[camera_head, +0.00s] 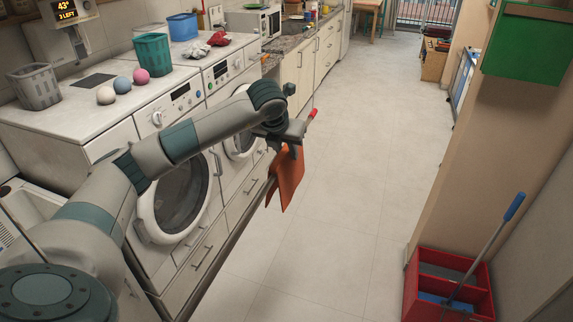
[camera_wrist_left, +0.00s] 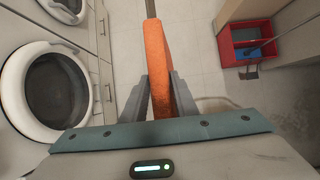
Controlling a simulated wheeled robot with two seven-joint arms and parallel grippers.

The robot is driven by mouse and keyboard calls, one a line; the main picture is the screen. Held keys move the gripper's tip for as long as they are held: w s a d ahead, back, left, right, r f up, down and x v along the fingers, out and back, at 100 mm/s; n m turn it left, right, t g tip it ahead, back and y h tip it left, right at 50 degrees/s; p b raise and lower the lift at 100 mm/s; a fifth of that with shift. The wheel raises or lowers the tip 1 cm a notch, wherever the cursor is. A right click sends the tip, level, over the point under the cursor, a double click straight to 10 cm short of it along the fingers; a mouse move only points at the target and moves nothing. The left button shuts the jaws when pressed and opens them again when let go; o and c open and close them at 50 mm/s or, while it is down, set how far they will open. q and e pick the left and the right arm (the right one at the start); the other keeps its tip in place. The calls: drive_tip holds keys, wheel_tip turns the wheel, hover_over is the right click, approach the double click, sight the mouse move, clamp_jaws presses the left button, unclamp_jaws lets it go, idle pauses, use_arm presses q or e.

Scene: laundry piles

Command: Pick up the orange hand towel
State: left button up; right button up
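My left gripper (camera_head: 292,152) reaches down onto the towel's upper part. In the left wrist view the towel (camera_wrist_left: 156,55) passes between the two fingers of my left gripper (camera_wrist_left: 160,82). The fingertips lie against it on both sides, so the gripper looks shut on it. My right gripper is in neither view.
Washing machines (camera_head: 182,197) and drawers line the left side. A red bin (camera_head: 412,285) with a blue-handled tool stands at the lower right, and a green box (camera_head: 527,45) hangs at the upper right. The floor (camera_head: 365,150) between is clear.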

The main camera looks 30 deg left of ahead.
use_arm(q)
clamp_jaws()
drive_tip(key=shift+r+p, duration=0.45)
drive_tip(key=shift+p, duration=0.3)
wheel_tip(320, 180, up, 6)
drive_tip(key=b, duration=0.3)
drive_tip(key=shift+w+f, duration=0.1)
drive_tip(key=shift+f, duration=0.05)
wheel_tip(320, 180, up, 12)
drive_tip(key=b, duration=0.3)
drive_tip(key=shift+f, duration=0.1)
